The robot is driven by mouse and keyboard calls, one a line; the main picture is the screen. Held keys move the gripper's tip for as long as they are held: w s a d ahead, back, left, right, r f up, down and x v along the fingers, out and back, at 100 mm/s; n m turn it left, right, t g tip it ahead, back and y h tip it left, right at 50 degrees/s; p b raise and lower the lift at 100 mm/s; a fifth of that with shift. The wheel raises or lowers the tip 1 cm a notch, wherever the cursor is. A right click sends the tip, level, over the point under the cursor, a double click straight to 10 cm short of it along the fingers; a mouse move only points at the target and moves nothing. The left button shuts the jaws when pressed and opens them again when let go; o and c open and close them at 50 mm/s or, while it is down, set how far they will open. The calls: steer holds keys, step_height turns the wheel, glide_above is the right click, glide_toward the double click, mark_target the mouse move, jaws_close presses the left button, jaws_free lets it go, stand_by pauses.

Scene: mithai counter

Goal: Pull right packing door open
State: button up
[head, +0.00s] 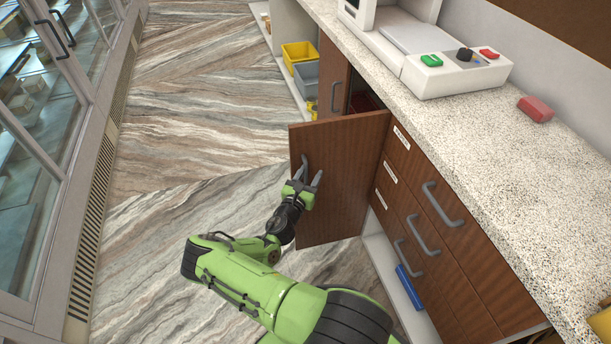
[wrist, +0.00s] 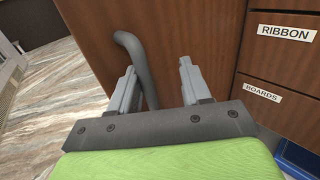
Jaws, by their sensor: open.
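The right packing door (head: 345,178) is a brown wooden panel that stands swung out from the counter front, with a dark opening behind it. Its grey bar handle (head: 304,165) is near its free edge and also shows in the wrist view (wrist: 136,58). My gripper (head: 309,179) is at the door's face by the handle. In the wrist view my gripper (wrist: 158,80) has its fingers apart, with the handle beside and partly behind the left finger. I cannot tell whether that finger touches the handle. The handle's lower end is hidden by the finger.
Drawers (head: 428,215) with grey handles sit right of the door, labelled RIBBON (wrist: 286,32) and BOARDS (wrist: 262,92). A neighbouring door (head: 333,80) and yellow (head: 299,52) and grey bins (head: 306,78) are beyond. Glass cabinets (head: 50,110) line the left. The marble-patterned floor (head: 190,120) between is clear.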

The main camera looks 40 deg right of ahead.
steer(key=shift+w+a, duration=0.1)
steer(key=shift+a, duration=0.05)
stand_by(0.6)
steer(key=shift+a, duration=0.3)
steer(key=p+v, duration=0.3)
steer(key=v, duration=1.2)
